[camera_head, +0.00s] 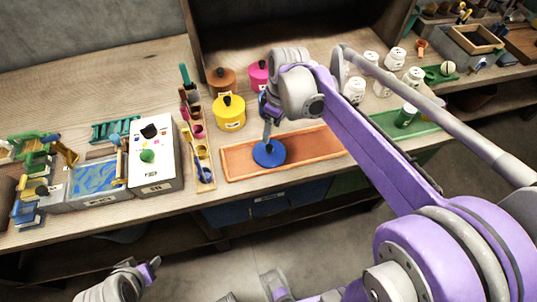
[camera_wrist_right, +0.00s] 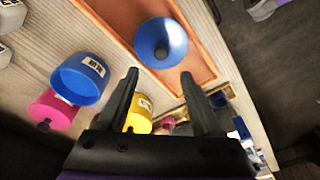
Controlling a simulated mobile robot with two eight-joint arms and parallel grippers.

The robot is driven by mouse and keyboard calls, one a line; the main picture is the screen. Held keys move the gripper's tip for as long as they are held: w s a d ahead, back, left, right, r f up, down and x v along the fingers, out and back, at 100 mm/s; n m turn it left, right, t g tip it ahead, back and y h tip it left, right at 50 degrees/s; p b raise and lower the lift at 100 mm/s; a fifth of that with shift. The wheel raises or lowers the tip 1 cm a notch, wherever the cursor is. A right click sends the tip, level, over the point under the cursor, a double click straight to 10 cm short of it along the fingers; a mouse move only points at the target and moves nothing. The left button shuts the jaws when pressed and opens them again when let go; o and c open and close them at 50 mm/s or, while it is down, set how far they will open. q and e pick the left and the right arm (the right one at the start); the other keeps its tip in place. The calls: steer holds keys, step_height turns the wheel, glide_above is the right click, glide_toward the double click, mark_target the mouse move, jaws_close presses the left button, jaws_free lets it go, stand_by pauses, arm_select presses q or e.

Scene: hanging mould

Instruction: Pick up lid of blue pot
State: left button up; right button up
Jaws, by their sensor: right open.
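The blue lid (camera_head: 270,154) lies on the orange tray (camera_head: 310,150) in the head view. In the right wrist view the round lid (camera_wrist_right: 161,42) shows a dark knob and lies beyond my fingertips. My right gripper (camera_head: 268,128) is open and empty above the lid; in the wrist view its two fingers (camera_wrist_right: 159,78) are spread with nothing between them. The open blue pot (camera_wrist_right: 80,80) stands beside the tray; in the head view it is mostly hidden behind my right gripper. Part of my left arm shows at the lower left, and its jaws are unclear.
A yellow pot (camera_head: 229,112), a pink pot (camera_head: 258,74) and a brown pot (camera_head: 221,80) stand behind the tray. A narrow wooden rack (camera_head: 200,150) and a white box (camera_head: 153,165) are to the left. White jars (camera_head: 354,90) stand at right. The rest of the tray looks bare.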

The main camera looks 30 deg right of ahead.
mark_target(269, 146)
steer(key=shift+w+f, duration=0.2)
steer(key=shift+f, duration=1)
steer(key=f, duration=0.5)
steer(key=shift+a+f+b, duration=0.2)
steer(key=shift+f+b, duration=0.15)
jaws_close()
